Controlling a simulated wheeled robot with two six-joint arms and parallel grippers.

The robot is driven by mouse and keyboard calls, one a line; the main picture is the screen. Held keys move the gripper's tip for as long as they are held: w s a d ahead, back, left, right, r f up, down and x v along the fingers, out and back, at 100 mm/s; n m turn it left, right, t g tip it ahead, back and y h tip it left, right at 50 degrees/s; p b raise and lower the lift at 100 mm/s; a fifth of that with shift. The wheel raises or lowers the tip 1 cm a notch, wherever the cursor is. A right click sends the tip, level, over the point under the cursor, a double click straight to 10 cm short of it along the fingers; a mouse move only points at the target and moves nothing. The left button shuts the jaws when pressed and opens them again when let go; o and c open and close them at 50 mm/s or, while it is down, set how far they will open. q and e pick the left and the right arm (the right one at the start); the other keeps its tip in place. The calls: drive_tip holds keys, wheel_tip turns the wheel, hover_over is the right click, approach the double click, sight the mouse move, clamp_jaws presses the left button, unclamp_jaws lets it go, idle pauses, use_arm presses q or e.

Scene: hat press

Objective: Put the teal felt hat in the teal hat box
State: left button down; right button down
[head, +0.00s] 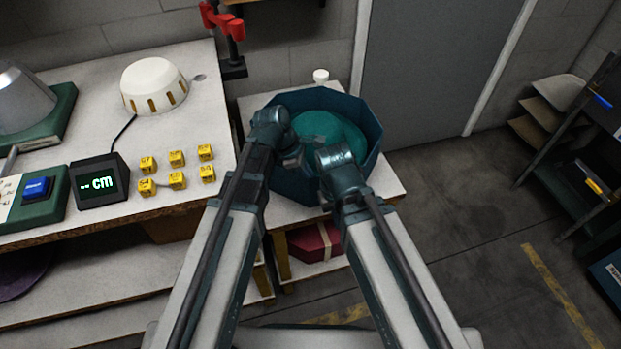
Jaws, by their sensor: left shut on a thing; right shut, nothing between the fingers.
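The teal felt hat (340,132) shows inside the open teal hat box (369,122), with the box walls around it. Whether it touches the box floor cannot be seen. My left gripper (294,160) reaches over the box's left side and is shut on the hat at its near left part; its fingertips are partly hidden. My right gripper (325,184) is over the near side of the box, shut and empty, with its fingers mostly hidden behind its own wrist. The near part of the hat is hidden by both wrists.
The box stands on a small white table (252,104); a red box (312,245) lies on its lower shelf. Left is a bench with several yellow blocks (177,158), a cm display (98,182) and a white dome (154,85). A grey door and open floor lie right.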

use_arm(q)
drive_tip(key=shift+s+f+b, duration=0.35)
drive_tip(key=shift+f+b, duration=0.05)
drive_tip(key=shift+b, duration=0.2)
idle(0.5)
drive_tip(key=c, duration=0.8)
unclamp_jaws()
drive_tip(key=shift+r+p, duration=0.4)
drive_tip(key=shift+p, duration=0.05)
drive_tip(key=shift+p+v, duration=6.45)
drive_tip(key=shift+v, duration=0.4)
